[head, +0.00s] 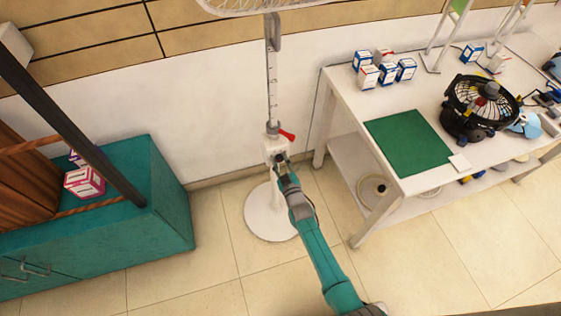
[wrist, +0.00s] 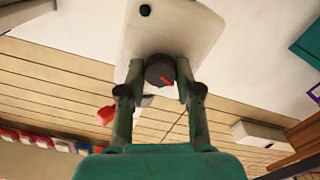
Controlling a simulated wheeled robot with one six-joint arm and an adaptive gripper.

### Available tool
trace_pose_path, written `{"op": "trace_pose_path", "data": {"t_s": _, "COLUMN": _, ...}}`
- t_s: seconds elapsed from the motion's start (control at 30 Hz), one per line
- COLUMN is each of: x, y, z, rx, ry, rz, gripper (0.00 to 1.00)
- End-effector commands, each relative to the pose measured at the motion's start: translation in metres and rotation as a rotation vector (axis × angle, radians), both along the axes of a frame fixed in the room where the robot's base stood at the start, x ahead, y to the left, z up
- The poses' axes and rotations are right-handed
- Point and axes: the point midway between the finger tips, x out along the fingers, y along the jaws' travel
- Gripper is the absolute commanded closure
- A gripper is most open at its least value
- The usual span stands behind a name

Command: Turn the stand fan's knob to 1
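The white stand fan (head: 270,210) stands on its round base by the wall; the lower edge of its head shows at the top of the head view. In the wrist view its white control box (wrist: 190,30) carries a dark round knob (wrist: 155,68) with a red pointer slanting to the lower right. No numbers are readable. My gripper (head: 280,160) is at the control box. In the wrist view my gripper (wrist: 160,72) has one finger on each side of the knob, very close to it. Whether both fingers touch it is unclear.
A red lever (head: 287,135) sticks out from the pole just above the box. A white table (head: 345,90) with a green mat (head: 408,142), small boxes and a black fan (head: 480,108) stands at right. A teal cabinet (head: 160,215) is at left. Floor between is clear.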

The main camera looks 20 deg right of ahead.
Motion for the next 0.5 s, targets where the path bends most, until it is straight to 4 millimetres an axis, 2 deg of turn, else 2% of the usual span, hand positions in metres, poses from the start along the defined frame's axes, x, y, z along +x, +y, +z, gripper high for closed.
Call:
{"op": "trace_pose_path", "data": {"t_s": 0.27, "x": 0.0000, "y": 0.0001, "z": 0.0001, "rx": 0.014, "ry": 0.000, "rz": 0.000, "gripper": 1.00}}
{"op": "trace_pose_path", "data": {"t_s": 0.5, "x": 0.0000, "y": -0.0002, "z": 0.0002, "rx": 0.112, "ry": 0.000, "rz": 0.000, "gripper": 1.00}}
